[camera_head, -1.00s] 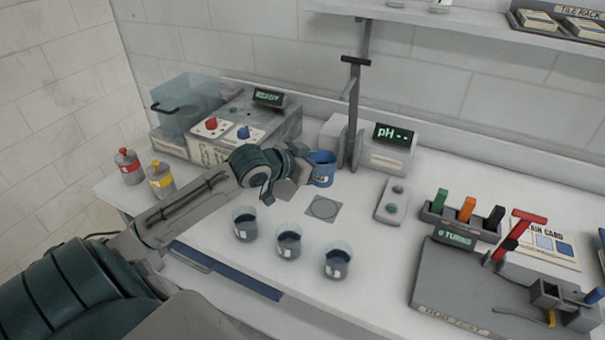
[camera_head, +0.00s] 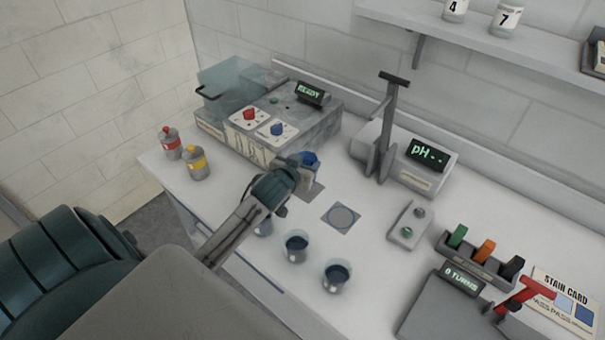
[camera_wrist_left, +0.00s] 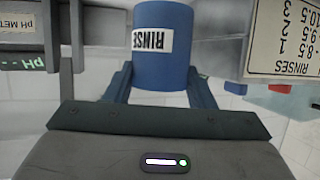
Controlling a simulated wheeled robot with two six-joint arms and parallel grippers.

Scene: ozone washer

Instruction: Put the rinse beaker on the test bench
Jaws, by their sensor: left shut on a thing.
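The rinse beaker (camera_head: 309,158) is a blue cup, mostly hidden behind my left gripper (camera_head: 298,166) in the head view. In the left wrist view the beaker (camera_wrist_left: 162,60) shows its white RINSE label, with a finger of my left gripper (camera_wrist_left: 161,88) on each side. The gripper is shut on it. The test bench (camera_head: 375,240) is the white top below and around the beaker. A grey patch shows just below the beaker; I cannot tell whether the beaker touches the bench. My right gripper is not in view.
A washer (camera_head: 265,110) with a READY display stands behind the beaker. The pH meter (camera_head: 405,165) stands to its right. A grey pad with a circle (camera_head: 341,216) lies in front. Glass beakers (camera_head: 297,246) stand nearer. Red (camera_head: 171,143) and yellow (camera_head: 196,163) bottles are left.

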